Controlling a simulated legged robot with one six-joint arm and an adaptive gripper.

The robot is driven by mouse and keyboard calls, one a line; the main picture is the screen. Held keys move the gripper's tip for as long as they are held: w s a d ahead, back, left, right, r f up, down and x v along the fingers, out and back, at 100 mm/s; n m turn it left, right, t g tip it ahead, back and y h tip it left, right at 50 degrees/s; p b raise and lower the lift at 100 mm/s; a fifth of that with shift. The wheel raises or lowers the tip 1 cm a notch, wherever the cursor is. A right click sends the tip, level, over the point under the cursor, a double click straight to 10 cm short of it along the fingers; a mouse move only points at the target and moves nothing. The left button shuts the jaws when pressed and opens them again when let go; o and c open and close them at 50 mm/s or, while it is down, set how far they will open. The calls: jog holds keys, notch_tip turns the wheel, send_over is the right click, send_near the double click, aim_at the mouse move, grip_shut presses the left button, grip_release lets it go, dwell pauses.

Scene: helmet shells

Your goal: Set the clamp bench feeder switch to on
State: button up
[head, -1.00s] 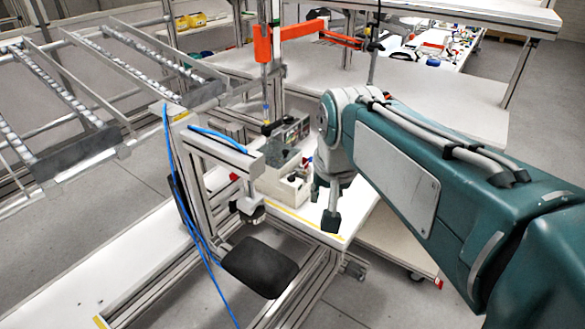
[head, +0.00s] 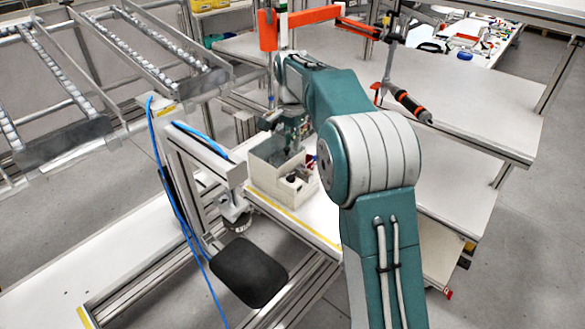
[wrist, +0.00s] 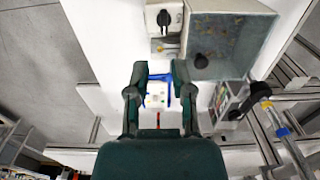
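A pale box-shaped bin (head: 262,172) stands on the white bench, and a small white box with a black rotary knob (head: 292,178) is at its front. I take this knob for the feeder switch; its on and off marks are too small to read. In the wrist view the knob (wrist: 163,18) is beyond my fingertips, and the grey-lined bin (wrist: 240,35), with small bits inside, is to its right. My gripper (wrist: 155,70) is open and empty, its fingers apart and not touching the knob. In the head view my arm mostly hides the gripper.
A blue-edged white item (wrist: 156,92) shows between my fingers, below them. A panelled device (wrist: 224,98) is beside the bin. A clamp post with a black pad (head: 248,272) and blue cables stands at front left. An orange arm (head: 320,20) crosses above.

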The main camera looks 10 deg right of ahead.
aim_at(291, 175)
jog(key=f, duration=0.7)
jog(key=w+f, duration=0.1)
jog(key=f, duration=0.3)
jog(key=shift+f, duration=0.3)
jog(key=shift+a, duration=0.1)
grip_shut()
